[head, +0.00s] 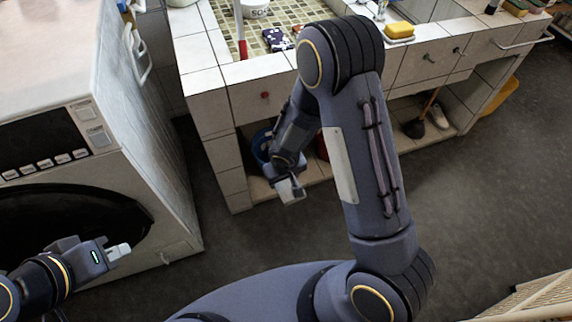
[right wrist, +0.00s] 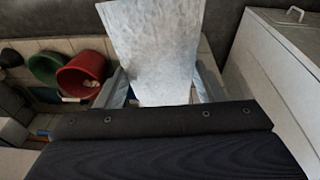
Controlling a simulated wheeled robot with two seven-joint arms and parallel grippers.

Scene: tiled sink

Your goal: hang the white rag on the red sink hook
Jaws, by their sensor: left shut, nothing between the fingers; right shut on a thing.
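The white rag (right wrist: 155,45) hangs in my right gripper (right wrist: 160,88), which is shut on it; it fills the upper middle of the right wrist view. In the head view my right gripper (head: 290,190) is low in front of the tiled sink cabinet, and the rag is hard to tell from the pale fingers there. A small red hook (head: 265,96) is on the sink's tiled front, above and left of this gripper and apart from it. My left gripper (head: 118,252) is shut and empty in front of the washing machine.
A washing machine (head: 160,130) stands left of the tiled sink (head: 222,100). A yellow sponge (head: 399,29) lies on the sink top. Below are a blue container (head: 261,145) and a brush (head: 415,126). A red bucket (right wrist: 82,75) shows in the wrist view. The floor in front is clear.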

